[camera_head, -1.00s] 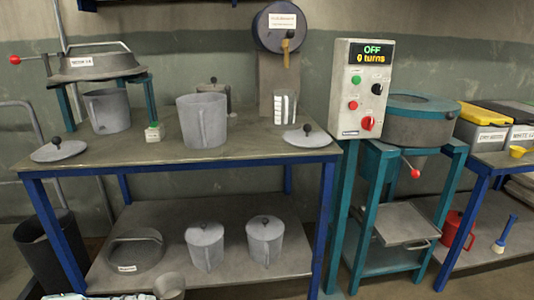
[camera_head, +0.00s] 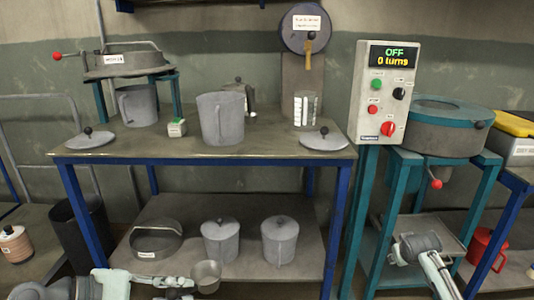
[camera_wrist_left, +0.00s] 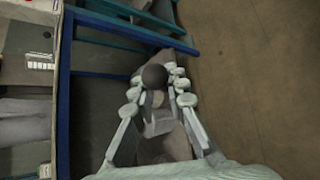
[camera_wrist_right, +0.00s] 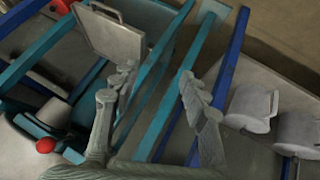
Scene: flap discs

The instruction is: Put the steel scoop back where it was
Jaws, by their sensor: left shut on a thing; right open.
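The steel scoop (camera_head: 206,276), a small grey cup, is in front of the bench's lower shelf in the head view. My left gripper (camera_head: 178,293) is at its left, low at the front, and is shut on it. In the left wrist view, a dark round knob and a grey body (camera_wrist_left: 165,122) show between the fingers of my left gripper (camera_wrist_left: 156,88); the fingers partly hide them. My right gripper (camera_wrist_right: 158,82) is open and empty in the right wrist view. In the head view my right arm is in front of the teal stand.
The blue-legged bench (camera_head: 125,155) holds jugs, lids and a beaker (camera_head: 305,107). Its lower shelf (camera_head: 185,207) holds a sieve ring (camera_head: 157,240) and two lidded cans (camera_head: 221,240). A control box (camera_head: 383,92) reads OFF. A black bin (camera_head: 78,240) stands at left.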

